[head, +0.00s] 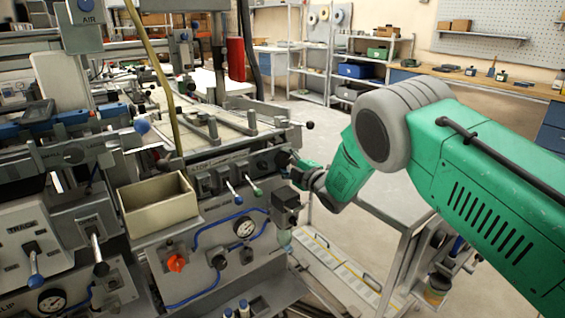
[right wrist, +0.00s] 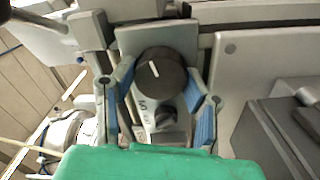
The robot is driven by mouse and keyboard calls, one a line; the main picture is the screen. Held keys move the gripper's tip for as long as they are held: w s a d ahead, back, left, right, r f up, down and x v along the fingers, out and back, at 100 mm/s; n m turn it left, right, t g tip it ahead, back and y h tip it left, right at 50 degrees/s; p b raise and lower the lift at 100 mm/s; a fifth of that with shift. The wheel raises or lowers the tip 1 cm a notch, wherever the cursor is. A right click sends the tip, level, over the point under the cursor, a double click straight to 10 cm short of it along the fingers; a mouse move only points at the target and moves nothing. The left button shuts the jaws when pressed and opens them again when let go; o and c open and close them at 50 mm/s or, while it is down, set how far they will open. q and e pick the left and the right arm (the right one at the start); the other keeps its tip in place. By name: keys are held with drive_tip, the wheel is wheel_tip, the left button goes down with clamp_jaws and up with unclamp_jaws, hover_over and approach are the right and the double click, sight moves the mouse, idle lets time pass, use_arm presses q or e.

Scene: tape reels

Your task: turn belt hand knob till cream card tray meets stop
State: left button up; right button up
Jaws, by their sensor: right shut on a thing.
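The hand knob (right wrist: 160,74) is round and black with a white pointer line, on a grey plate in the right wrist view. My right gripper (right wrist: 160,100) has its blue-padded fingers on both sides of the knob, shut on it. In the head view, my right gripper (head: 293,170) is at the right end of the machine's front panel, and its fingertips are hard to make out. An open cream tray (head: 150,216) sits at the machine's front; I cannot tell whether it is the card tray. No stop can be made out. My left gripper is not in view.
A dark box-shaped fitting (head: 285,207) hangs just below my right gripper. A grey cart (head: 395,200) stands to the right. Open floor lies behind the machine.

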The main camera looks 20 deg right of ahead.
drive_tip(key=m, duration=0.2)
drive_tip(key=d+m, duration=0.1)
drive_tip(key=m, duration=0.1)
drive_tip(key=shift+f, duration=0.3)
drive_tip(key=shift+a+f+m, duration=0.1)
drive_tip(key=shift+m, duration=0.4)
drive_tip(key=shift+s+f, duration=0.1)
drive_tip(key=o, duration=1.1)
drive_tip(key=shift+o, duration=0.2)
drive_tip(key=shift+r, duration=0.2)
